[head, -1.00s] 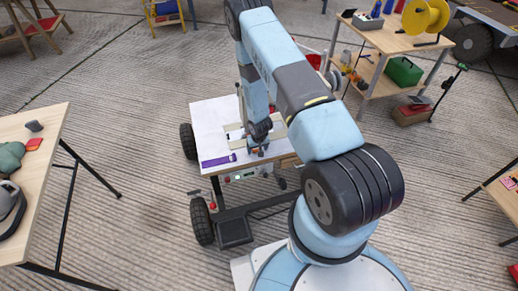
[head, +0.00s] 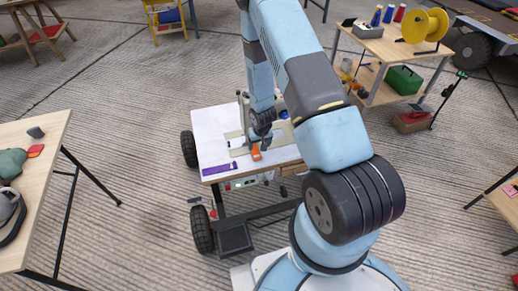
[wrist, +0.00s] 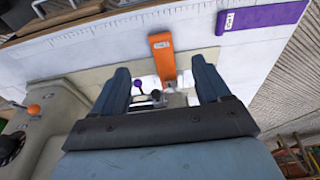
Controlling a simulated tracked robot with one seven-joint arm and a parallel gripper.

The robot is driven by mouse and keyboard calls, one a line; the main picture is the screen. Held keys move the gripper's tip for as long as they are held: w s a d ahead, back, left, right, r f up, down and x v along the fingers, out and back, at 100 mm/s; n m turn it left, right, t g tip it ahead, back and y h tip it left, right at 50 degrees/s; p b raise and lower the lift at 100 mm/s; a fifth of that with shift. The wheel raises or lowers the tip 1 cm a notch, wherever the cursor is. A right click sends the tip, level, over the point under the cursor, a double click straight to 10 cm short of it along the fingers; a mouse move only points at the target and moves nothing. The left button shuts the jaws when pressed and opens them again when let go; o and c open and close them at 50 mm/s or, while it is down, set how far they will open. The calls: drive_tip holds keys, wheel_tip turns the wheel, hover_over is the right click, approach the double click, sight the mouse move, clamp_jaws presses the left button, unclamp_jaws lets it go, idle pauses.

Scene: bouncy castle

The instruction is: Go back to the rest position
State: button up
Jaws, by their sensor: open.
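My gripper (head: 262,138) hangs over the white-topped cart (head: 213,125), pointing down. In the wrist view its two dark fingers (wrist: 160,68) are spread apart with nothing held between them. An orange tagged strip (wrist: 161,55) lies on the cart top, just beyond and between the fingertips; it also shows below the gripper in the head view (head: 256,153). A purple tagged strip (wrist: 262,16) lies to its right, near the cart's front edge in the head view (head: 220,168).
A grey-green device (wrist: 45,120) with an orange knob stands left of the fingers. A wooden table (head: 45,170) stands at left, a workbench (head: 385,45) with a yellow reel (head: 425,25) at back right.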

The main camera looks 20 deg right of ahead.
drive_tip(key=shift+s+r, duration=0.2)
drive_tip(key=shift+r, duration=0.65)
wheel_tip(320, 180, up, 37)
drive_tip(key=s+d+t, duration=0.1)
drive_tip(key=s+t, duration=0.1)
drive_tip(key=s+r, duration=1)
drive_tip(key=s, duration=0.3)
drive_tip(key=s+r+t, duration=0.1)
drive_tip(key=s+r, duration=0.9)
drive_tip(key=s, duration=0.3)
drive_tip(key=shift+s, duration=0.15)
